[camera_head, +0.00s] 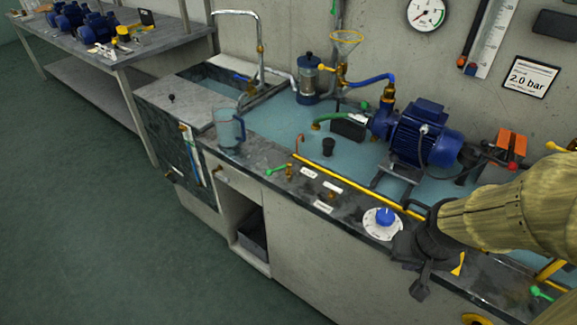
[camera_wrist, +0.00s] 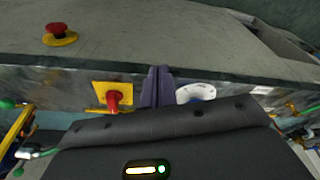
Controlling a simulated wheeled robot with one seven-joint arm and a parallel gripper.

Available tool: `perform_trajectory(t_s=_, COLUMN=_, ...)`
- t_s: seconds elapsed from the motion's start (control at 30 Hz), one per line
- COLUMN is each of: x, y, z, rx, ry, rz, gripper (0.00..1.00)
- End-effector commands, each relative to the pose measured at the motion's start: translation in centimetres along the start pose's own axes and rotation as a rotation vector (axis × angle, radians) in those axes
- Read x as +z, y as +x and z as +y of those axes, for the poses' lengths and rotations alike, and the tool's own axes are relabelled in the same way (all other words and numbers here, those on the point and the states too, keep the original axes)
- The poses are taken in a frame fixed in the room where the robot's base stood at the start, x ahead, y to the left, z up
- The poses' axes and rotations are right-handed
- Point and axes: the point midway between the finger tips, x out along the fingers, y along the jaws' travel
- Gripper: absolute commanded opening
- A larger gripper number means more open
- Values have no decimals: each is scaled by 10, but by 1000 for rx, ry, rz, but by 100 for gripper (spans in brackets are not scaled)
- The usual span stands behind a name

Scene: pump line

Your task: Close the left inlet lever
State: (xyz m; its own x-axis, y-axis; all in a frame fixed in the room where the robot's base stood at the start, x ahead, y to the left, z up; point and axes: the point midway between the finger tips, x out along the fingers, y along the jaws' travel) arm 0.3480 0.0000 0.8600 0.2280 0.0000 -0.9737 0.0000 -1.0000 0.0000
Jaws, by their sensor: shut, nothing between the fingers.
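A small green lever (camera_head: 276,170) on a brass valve (camera_head: 290,172) sits at the worktop's front edge, left of the white labels. Its handle points left in the head view. A second green lever (camera_head: 541,293) is at the far right of the same edge. The label text is too small to read, so I cannot confirm which is the left inlet lever. My gripper (camera_head: 420,290) is shut and empty, over the front edge right of the dial and well apart from the left green lever. Its fingers (camera_wrist: 156,84) stand together in the wrist view.
A white dial with a blue knob (camera_head: 382,222) lies between the left green lever and my gripper. The wrist view shows a red handle on a yellow plate (camera_wrist: 112,96) and a red button on yellow (camera_wrist: 60,34). A yellow pipe (camera_head: 350,184) and blue pump (camera_head: 425,133) stand behind.

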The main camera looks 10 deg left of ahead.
Motion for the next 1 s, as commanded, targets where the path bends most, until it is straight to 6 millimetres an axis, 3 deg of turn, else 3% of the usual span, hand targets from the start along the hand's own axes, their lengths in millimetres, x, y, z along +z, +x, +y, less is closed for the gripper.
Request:
perform_trajectory(t_s=0.27, x=-4, y=-4, z=-1, rx=0, ry=-22, rz=5, gripper=0)
perform_trajectory(t_s=0.47, x=-28, y=-22, z=-2, rx=11, ry=-179, rz=39, gripper=0)
perform_trajectory(t_s=0.77, x=-86, y=-38, z=-20, rx=96, ry=-732, rz=149, gripper=0)
perform_trajectory(t_s=1.0, x=-126, y=-18, z=-50, rx=267, ry=-1389, rz=266, gripper=0)
